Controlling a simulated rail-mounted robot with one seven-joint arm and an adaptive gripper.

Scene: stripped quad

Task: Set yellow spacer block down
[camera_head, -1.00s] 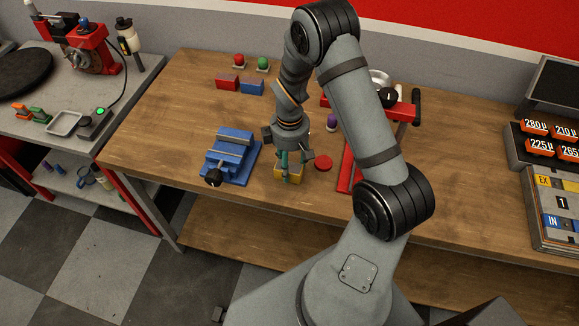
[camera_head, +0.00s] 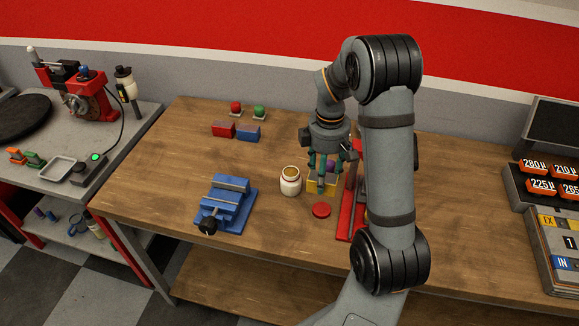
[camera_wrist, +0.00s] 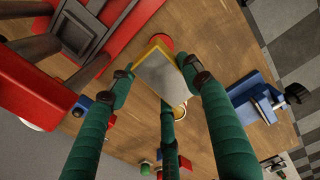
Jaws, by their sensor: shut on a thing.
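The yellow spacer block (camera_head: 312,186) is between the fingers of my gripper (camera_head: 323,178), partly covered by them in the head view. The wrist view shows the block (camera_wrist: 165,78) with a grey face and yellow edges. The green fingers of my gripper (camera_wrist: 163,88) are shut on it from several sides. The block is above or at the wooden bench (camera_head: 262,235), between a white jar and a red stand. I cannot tell whether it touches the bench.
The white jar (camera_head: 290,181) stands close left of the block. A red disc (camera_head: 321,210) lies in front. The red stand (camera_head: 349,205) is close on the right. A blue vise (camera_head: 228,203) sits farther left. Red (camera_head: 223,129) and blue (camera_head: 248,133) blocks lie behind. The front-middle bench is clear.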

